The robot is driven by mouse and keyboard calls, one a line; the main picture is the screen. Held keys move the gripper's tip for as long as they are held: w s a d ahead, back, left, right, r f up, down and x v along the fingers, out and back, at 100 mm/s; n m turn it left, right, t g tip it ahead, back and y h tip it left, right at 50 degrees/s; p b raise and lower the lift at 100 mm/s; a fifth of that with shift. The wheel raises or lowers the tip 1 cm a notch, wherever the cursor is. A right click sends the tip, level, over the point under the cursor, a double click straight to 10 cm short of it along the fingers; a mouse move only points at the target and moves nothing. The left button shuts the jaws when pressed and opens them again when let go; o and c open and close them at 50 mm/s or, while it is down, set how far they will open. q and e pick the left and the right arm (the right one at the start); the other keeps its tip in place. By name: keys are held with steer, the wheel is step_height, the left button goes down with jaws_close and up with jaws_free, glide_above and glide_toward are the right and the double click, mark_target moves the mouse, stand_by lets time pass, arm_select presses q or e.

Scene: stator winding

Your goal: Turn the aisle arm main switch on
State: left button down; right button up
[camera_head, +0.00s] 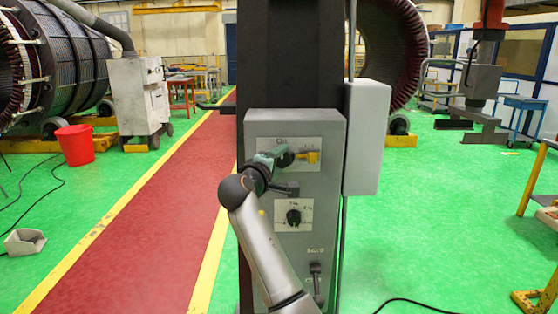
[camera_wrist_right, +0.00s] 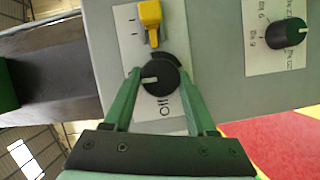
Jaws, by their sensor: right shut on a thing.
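On the plate is a black round switch knob (camera_wrist_right: 160,76) with a white mark pointing left in the right wrist view. A yellow piece (camera_head: 309,157) sits beside the knob; it also shows in the wrist view (camera_wrist_right: 150,18). My right gripper (camera_wrist_right: 161,84) has its green fingers on either side of the knob and is shut on it. In the head view the gripper (camera_head: 280,159) partly hides the knob. My left gripper is out of view.
A second black dial (camera_head: 293,217) on a white plate sits below the switch, with a small lever (camera_head: 316,270) under it. A grey box (camera_head: 368,138) juts out at the column's right. A red bucket (camera_head: 75,144) stands left. Open green floor lies on both sides.

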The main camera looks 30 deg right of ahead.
steer(key=shift+f, duration=0.1)
steer(key=o, duration=1.4)
steer(key=shift+c, duration=0.2)
steer(key=b+v, duration=0.2)
steer(key=v, duration=1)
steer(key=shift+s+a, duration=0.15)
steer(key=shift+a, duration=0.05)
